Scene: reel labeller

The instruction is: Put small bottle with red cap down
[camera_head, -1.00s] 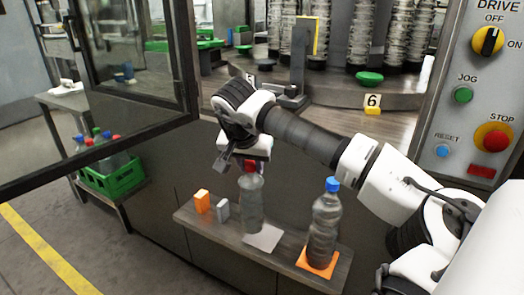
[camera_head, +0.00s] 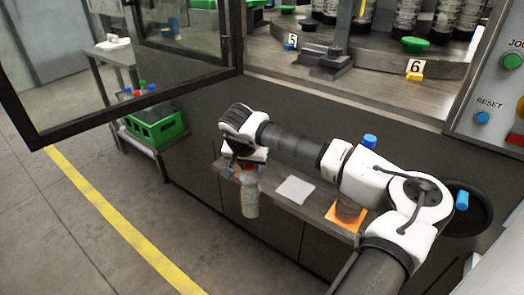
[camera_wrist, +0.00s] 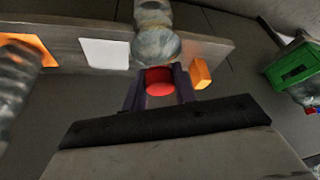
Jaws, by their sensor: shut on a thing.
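The small clear bottle (camera_head: 250,195) hangs upright from my gripper (camera_head: 246,163) by its red cap. In the head view it appears in front of the shelf's near edge, left of the white square pad (camera_head: 295,190). In the wrist view my gripper's two fingers (camera_wrist: 160,88) sit on either side of the red cap (camera_wrist: 159,75), with the bottle body (camera_wrist: 157,42) beyond it. The pad (camera_wrist: 106,53) is bare. Whether the bottle's base touches anything is not clear, but it looks held in the air.
A blue-capped bottle (camera_head: 369,141), mostly behind my arm, stands on an orange mat (camera_head: 333,217) on the narrow shelf (camera_head: 272,186). An orange block (camera_wrist: 201,73) is close to my gripper. A green crate (camera_head: 160,133) of bottles stands left, beyond the open glass door (camera_head: 75,75).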

